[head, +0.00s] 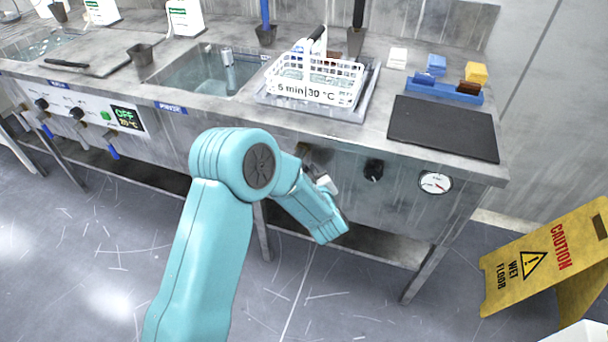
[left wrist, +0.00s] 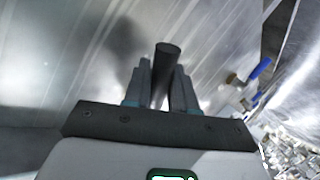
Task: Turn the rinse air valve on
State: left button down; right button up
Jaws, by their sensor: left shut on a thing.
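My left arm reaches to the front panel under the sink bench. My left gripper (head: 320,180) is at the panel, left of a black knob (head: 374,170) and partly hidden by my own arm. In the left wrist view the gripper (left wrist: 163,75) is shut on a dark round handle (left wrist: 168,52), which stands between its two fingers. The handle's mount is hidden, and I cannot read a label that names it as the rinse air valve. A round white gauge (head: 435,183) sits right of the knob. My right gripper is not in view.
A blue-handled valve (left wrist: 260,68) shows right of the gripper in the left wrist view. On the bench (head: 375,131) are a white basket (head: 318,92) and a black mat (head: 443,128). A yellow wet-floor sign (head: 530,262) stands at right. Floor left of it is clear.

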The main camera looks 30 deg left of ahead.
pick_arm(q)
jog(key=shift+w+d+r+n+h, duration=0.1)
jog(key=shift+d+r+n+h, duration=0.45)
jog(key=shift+n+h, duration=0.35)
jog(key=shift+w+d+r+n+h, duration=0.1)
jog(key=shift+d+r+n+h, duration=0.2)
jog(key=shift+n+h, duration=0.25)
jog(key=shift+d+r+n+h+b, duration=0.3)
jog(key=shift+r+n+h+b, duration=0.15)
jog(key=shift+n+h+b, duration=0.25)
jog(key=shift+w+d+r+n+h+b, duration=0.1)
jog(key=shift+d+r+n+h+b, duration=0.15)
jog(key=shift+r+n+h+b, duration=0.65)
jog(key=shift+f+h+p, duration=0.1)
jog(key=shift+h+p, duration=0.15)
jog(key=shift+p, duration=0.05)
jog(key=c, duration=1.1)
grip_release()
